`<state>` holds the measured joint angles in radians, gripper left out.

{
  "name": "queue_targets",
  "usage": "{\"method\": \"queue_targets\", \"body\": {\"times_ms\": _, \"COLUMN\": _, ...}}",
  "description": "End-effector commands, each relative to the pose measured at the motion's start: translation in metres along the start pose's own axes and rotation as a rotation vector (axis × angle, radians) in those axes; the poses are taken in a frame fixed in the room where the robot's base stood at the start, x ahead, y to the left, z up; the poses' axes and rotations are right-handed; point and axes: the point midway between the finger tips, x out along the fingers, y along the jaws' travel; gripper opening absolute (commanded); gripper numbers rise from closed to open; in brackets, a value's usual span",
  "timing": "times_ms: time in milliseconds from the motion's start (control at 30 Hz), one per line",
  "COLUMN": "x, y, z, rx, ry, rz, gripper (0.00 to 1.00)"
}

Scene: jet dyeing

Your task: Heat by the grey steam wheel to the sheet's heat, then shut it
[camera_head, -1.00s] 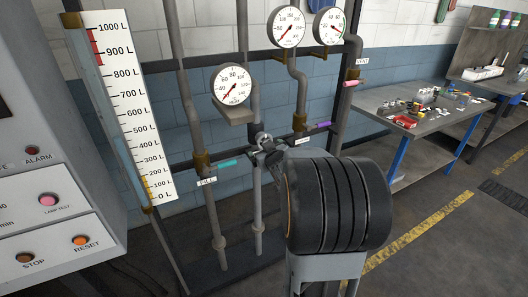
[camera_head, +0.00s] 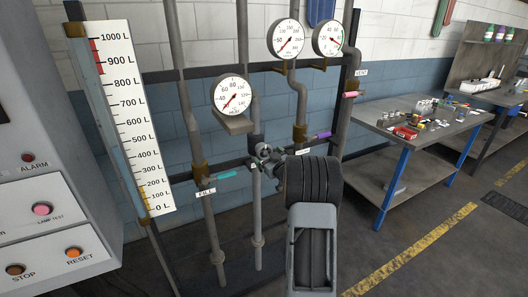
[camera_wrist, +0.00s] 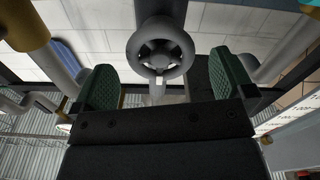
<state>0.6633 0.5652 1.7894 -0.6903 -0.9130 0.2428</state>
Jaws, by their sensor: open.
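The grey steam wheel (camera_wrist: 160,48) is a round spoked handwheel on a pipe, straight ahead at the top middle of the wrist view. My gripper (camera_wrist: 166,80) is open, with one green-padded finger to each side, left and right, below the wheel rim. I see nothing between the pads, and cannot tell whether they touch the wheel. In the head view my gripper (camera_head: 268,155) is small and partly hidden by my dark arm, at the pipe below the left gauge (camera_head: 233,93). A middle gauge (camera_head: 285,39) and a right gauge (camera_head: 330,39) hang above; their needles are too small to read. No heat sheet shows.
Beside the wheel are a teal FILL handle (camera_head: 223,175), a purple handle (camera_head: 322,136) and a pink VENT handle (camera_head: 351,94). A litre scale (camera_head: 125,115) and control panel (camera_head: 50,225) stand left, a cluttered workbench (camera_head: 375,122) right. The floor (camera_head: 420,270) at front right is clear.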

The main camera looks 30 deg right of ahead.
Motion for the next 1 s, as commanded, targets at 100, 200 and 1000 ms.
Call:
{"method": "queue_targets", "body": {"times_ms": 100, "x": 0.018, "y": -0.001, "z": -0.001, "rx": 0.001, "ry": 0.0, "rz": -0.001, "gripper": 1.0}}
{"method": "queue_targets", "body": {"times_ms": 200, "x": 0.028, "y": 0.0, "z": 0.0, "rx": 0.002, "ry": -0.001, "rz": 0.0, "gripper": 1.0}}
{"method": "queue_targets", "body": {"times_ms": 1000, "x": 0.041, "y": 0.0, "z": 0.0, "rx": 0.001, "ry": -0.001, "rz": 0.001, "gripper": 0.74}}
